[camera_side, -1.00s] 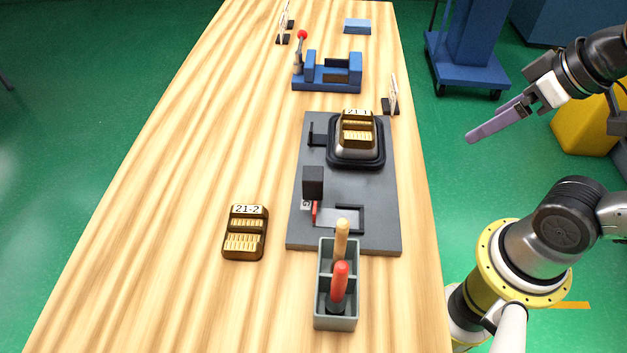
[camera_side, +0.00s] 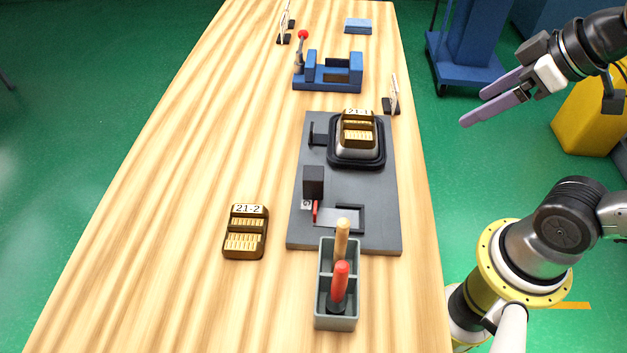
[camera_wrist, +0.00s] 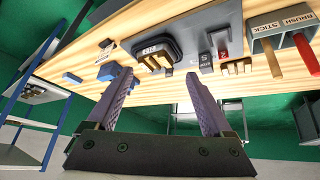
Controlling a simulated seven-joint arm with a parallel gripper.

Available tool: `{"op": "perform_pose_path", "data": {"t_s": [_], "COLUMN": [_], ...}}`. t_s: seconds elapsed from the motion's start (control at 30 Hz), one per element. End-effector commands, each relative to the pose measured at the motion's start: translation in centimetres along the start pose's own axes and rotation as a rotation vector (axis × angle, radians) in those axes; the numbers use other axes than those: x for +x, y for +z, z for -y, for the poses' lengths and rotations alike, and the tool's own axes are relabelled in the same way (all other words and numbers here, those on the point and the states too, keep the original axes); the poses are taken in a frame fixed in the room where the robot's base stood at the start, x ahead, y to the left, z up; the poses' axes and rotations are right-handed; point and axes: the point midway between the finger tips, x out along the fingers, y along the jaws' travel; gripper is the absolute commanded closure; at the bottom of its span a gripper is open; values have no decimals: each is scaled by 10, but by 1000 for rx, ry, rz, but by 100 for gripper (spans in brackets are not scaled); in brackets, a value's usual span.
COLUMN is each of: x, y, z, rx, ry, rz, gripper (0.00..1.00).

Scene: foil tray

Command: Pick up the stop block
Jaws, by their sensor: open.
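The stop block, which I take to be the dark block (camera_side: 313,181), stands upright on the grey base plate (camera_side: 374,215), left of the rectangular recess. A red piece (camera_side: 314,210) is beside its near side. The block also appears in the wrist view (camera_wrist: 205,63), small and at an angle. My gripper (camera_side: 474,108) is open and empty, with two purple fingers apart. It is in the air beyond the table's right edge, well away from the block. In the wrist view the fingers (camera_wrist: 158,74) stand apart with nothing between them.
A black-rimmed foil tray (camera_side: 374,158) holds gold block 21-1 (camera_side: 358,128). Gold block 21-2 (camera_side: 245,232) lies left of the plate. A grey holder (camera_side: 337,318) has tan and red handles sticking up. A blue fixture (camera_side: 327,78) stands farther back. The table's left side is clear.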

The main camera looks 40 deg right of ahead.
Motion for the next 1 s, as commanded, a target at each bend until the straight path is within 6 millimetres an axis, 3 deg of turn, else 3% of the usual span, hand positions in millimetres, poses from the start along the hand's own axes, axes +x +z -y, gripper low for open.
{"op": "perform_pose_path", "data": {"t_s": [0.2,0.3,0.4,0.6,0.77,1.0], "x": [35,66,100,140,153,194], "y": [-85,-114,-128,-120,-113,-102], "z": [30,54,80,113,122,134], "rx": [-300,-415,-491,-538,-550,-549], "ry": [-141,-214,-280,-347,-357,-355], "rz": [-11,7,42,130,145,147], "gripper": [15,15,15,15,15,15]}}
